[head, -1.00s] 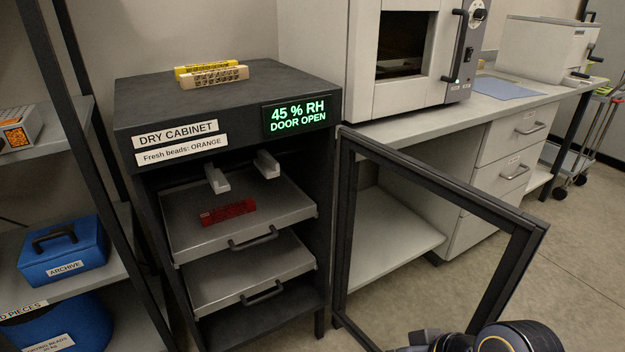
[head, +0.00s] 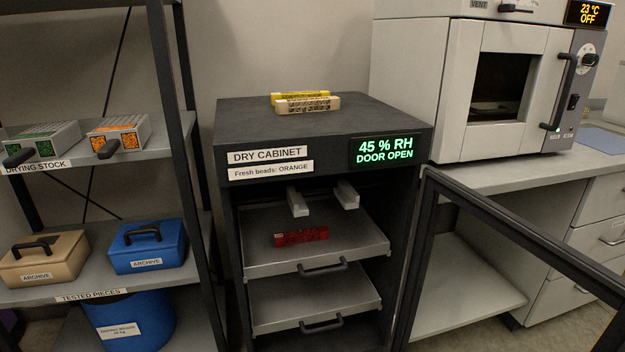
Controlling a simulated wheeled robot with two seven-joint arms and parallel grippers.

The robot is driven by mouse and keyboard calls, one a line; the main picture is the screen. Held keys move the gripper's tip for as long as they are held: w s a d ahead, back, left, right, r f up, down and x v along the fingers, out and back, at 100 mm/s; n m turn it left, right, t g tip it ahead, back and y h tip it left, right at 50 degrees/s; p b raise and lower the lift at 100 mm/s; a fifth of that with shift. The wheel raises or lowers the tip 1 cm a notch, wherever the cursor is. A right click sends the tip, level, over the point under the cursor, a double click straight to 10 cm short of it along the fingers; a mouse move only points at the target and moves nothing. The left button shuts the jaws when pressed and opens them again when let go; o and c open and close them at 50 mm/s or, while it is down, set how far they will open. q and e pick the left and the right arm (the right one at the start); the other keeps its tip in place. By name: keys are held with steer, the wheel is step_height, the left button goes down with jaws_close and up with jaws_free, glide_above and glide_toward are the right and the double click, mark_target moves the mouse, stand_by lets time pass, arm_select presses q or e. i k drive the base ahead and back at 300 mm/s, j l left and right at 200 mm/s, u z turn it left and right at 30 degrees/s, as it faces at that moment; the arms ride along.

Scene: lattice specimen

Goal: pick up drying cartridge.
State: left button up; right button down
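Two drying cartridges lie on the upper left shelf labelled DRYING STOCK. One cartridge (head: 118,136) shows orange beads and has a dark handle toward me. The other cartridge (head: 44,143) shows green beads and has a similar dark handle. The dry cabinet (head: 225,185) stands open in the middle; its label reads "Fresh beads: ORANGE" and its display reads 45 % RH, DOOR OPEN. Two pale rails (head: 298,203) hang under its top, with nothing seen between them. Neither of my grippers is in view.
A red lattice piece (head: 300,236) lies on the cabinet's upper tray. Yellow (head: 301,96) and beige (head: 308,106) pieces lie on its top. Tan (head: 43,262) and blue (head: 150,250) archive boxes sit on the middle shelf. The open door frame (head: 500,225) juts out at right.

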mark_target(120, 134)
steer(key=u, duration=1)
steer(key=i+u, duration=0.55)
steer(key=u, duration=0.2)
steer(key=i+l+u, duration=0.2)
steer(key=u, duration=0.2)
steer(key=i, duration=0.05)
